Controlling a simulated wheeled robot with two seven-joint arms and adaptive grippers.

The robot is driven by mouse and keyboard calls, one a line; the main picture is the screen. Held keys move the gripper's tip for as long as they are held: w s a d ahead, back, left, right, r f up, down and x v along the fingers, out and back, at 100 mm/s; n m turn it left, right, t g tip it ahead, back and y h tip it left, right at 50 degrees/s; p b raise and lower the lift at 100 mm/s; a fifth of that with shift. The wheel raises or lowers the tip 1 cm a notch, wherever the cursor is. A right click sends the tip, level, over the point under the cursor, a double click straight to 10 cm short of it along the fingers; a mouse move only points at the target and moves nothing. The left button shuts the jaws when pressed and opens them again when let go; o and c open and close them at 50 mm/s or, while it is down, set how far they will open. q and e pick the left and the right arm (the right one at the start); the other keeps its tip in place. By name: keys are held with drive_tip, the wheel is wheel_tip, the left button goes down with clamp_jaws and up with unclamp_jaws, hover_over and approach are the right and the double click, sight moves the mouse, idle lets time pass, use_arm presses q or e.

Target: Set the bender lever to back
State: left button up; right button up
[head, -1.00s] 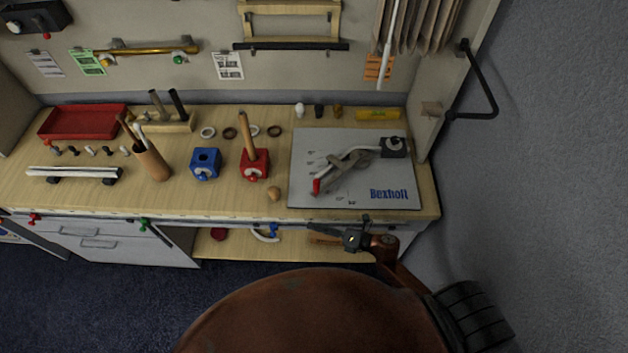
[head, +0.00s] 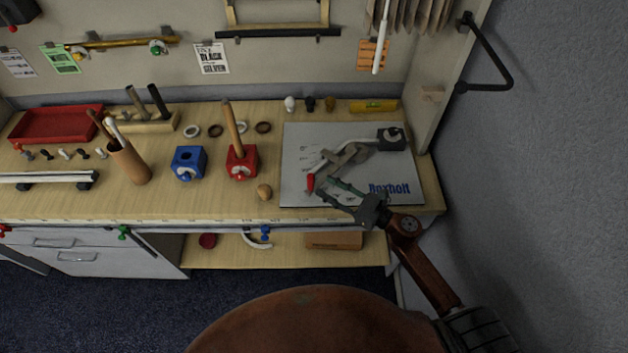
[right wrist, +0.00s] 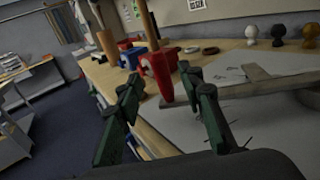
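My left gripper is not in view.
Left of the board stand a red block (head: 241,163) with a wooden stick, a blue block (head: 188,163) and a small wooden ball (head: 264,192). Several small knobs and a yellow level (head: 374,106) lie behind the board. A side panel (head: 440,95) closes the right.

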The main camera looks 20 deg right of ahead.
sight(311, 179)
drive_tip(key=p+x, duration=0.1)
drive_tip(key=x, duration=0.6)
drive_tip(key=shift+c, duration=0.2)
drive_tip(key=shift+s, duration=0.1)
clamp_jaws()
idle(0.4)
